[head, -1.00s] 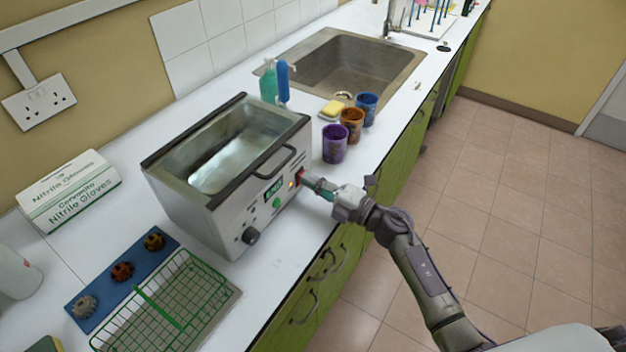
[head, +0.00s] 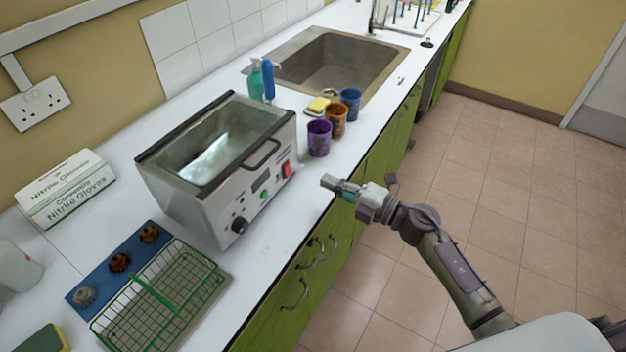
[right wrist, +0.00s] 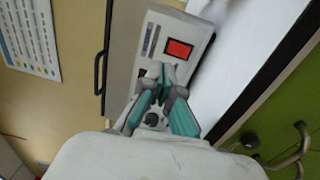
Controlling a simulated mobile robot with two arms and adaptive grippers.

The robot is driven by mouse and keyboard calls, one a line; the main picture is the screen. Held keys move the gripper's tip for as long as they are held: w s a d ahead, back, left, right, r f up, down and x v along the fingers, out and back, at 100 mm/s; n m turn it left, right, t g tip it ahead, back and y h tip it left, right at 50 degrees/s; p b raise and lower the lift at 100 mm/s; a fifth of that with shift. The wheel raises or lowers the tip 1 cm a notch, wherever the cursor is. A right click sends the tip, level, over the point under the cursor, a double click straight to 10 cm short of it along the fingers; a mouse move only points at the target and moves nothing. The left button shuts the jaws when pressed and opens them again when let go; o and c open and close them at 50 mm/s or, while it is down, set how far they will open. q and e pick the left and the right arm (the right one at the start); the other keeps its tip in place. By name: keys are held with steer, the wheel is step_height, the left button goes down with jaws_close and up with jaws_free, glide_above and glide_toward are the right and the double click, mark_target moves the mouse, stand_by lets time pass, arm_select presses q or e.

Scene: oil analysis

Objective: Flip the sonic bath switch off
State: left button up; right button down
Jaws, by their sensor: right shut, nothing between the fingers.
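The sonic bath (head: 200,195) is a grey metal tank with an open top, standing on the white counter. Its front panel carries a red rocker switch (head: 286,169), a dark display (head: 261,181), a green button (head: 264,194) and a black knob (head: 239,225). The display is dark and no lamp is lit. In the right wrist view the red switch (right wrist: 179,49) shows beyond my fingertips. My right gripper (head: 328,181) is shut and empty, held off the panel near the counter's front edge; it also shows in the right wrist view (right wrist: 160,75). My left gripper is not in view.
Purple (head: 319,138), brown and blue cups stand right of the bath, near a sponge and bottles. A green wire basket (head: 160,300) and a blue tray (head: 88,277) of small parts lie at the near left. The counter strip before the panel is clear.

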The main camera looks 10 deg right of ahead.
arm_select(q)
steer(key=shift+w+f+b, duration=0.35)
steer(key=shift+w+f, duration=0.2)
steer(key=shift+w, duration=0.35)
arm_select(e)
steer(key=v, duration=0.4)
steer(key=shift+d+r, duration=0.25)
steer(key=shift+r, duration=0.05)
